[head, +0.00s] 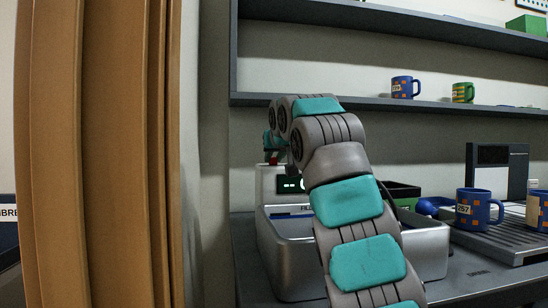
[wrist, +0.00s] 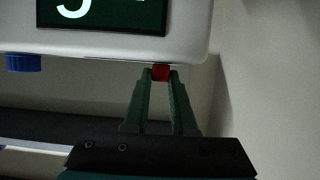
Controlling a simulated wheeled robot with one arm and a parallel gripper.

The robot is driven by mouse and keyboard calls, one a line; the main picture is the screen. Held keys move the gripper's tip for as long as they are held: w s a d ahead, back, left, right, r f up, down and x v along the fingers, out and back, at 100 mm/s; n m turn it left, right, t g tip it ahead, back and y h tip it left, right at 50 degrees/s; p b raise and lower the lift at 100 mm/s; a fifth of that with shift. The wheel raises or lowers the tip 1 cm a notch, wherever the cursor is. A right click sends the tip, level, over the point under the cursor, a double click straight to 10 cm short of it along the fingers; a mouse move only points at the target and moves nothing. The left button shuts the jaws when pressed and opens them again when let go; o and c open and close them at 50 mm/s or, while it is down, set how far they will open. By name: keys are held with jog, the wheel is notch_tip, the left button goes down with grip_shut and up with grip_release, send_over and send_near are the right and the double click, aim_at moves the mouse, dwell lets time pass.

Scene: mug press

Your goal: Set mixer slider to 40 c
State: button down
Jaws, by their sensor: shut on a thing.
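The white mixer unit (head: 268,178) stands behind the metal basin in the head view, partly covered by my arm. In the wrist view its lower housing (wrist: 190,35) fills the top, with a dark display (wrist: 120,14) showing a light digit that is cut off at the top. A small red slider tab (wrist: 161,72) sticks out below the housing's lower edge. My gripper (wrist: 161,77) has its two green fingers closed on this red tab. A blue knob (wrist: 24,63) hangs from the same edge further left. No scale mark is readable.
A metal basin (head: 285,262) stands below the mixer. Blue mugs (head: 476,209) stand on a drip tray (head: 500,240) at right. More mugs (head: 404,87) sit on the shelf above. A brown curtain (head: 95,150) and a wall bound the left side.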

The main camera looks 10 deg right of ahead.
jog(key=d, duration=0.4)
jog(key=c, duration=0.7)
grip_release()
jog(key=b+v, duration=0.2)
jog(key=v, duration=0.5)
jog(key=shift+s+r, duration=0.2)
jog(key=shift+s, duration=0.15)
jog(key=shift+s, duration=0.1)
